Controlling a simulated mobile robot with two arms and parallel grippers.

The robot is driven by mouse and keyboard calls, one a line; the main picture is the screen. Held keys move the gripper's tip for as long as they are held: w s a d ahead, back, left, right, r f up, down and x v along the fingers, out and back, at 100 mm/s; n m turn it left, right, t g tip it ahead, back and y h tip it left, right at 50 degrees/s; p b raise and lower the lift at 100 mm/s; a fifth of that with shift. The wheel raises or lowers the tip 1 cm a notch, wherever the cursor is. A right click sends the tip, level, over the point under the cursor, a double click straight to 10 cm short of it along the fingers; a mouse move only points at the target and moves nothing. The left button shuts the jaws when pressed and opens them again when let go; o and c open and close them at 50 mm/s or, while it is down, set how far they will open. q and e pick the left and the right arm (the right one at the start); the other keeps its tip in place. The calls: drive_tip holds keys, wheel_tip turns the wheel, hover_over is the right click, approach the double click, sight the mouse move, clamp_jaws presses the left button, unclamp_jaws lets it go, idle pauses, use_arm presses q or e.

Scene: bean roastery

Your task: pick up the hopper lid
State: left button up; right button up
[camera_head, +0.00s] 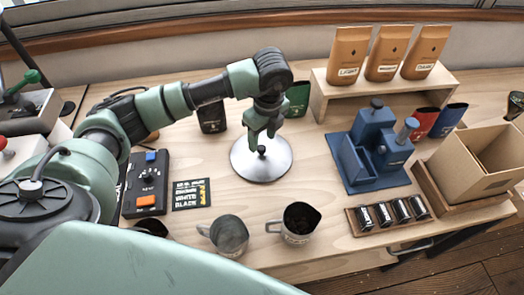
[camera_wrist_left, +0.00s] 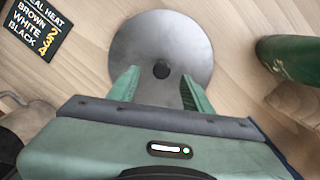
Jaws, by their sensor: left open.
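The hopper lid (camera_head: 250,170) is a round silver disc lying flat on the wooden table, with a small dark knob at its middle. It also shows in the left wrist view (camera_wrist_left: 160,35), with the knob (camera_wrist_left: 161,69) in view. My left gripper (camera_head: 262,146) is above the lid with its fingers pointing down. In the left wrist view the gripper (camera_wrist_left: 157,90) is open, with one finger on each side of the knob and a gap to both. Whether the fingertips touch the lid is unclear. My right gripper is not in view.
Metal cups (camera_head: 229,234) stand in front of the lid. A control box (camera_head: 146,183) and a heat card (camera_head: 190,194) lie to its left. A green bag (camera_head: 298,98) stands behind it. A blue machine (camera_head: 368,150) and a cardboard box (camera_head: 480,160) are at the right.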

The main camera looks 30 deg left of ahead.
sight(262, 147)
use_arm(q)
wheel_tip(262, 147, down, 3)
drive_tip(key=shift+w+a+r+p, duration=0.1)
drive_tip(key=shift+w+p, duration=0.05)
drive_tip(key=shift+p, duration=0.25)
drive_tip(key=shift+f, duration=0.6)
drive_tip(key=c, duration=0.9)
clamp_jaws()
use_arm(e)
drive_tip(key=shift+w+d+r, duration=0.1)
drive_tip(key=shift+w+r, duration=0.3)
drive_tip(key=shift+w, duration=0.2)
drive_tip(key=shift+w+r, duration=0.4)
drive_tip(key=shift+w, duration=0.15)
use_arm(q)
drive_tip(key=shift+w, duration=0.1)
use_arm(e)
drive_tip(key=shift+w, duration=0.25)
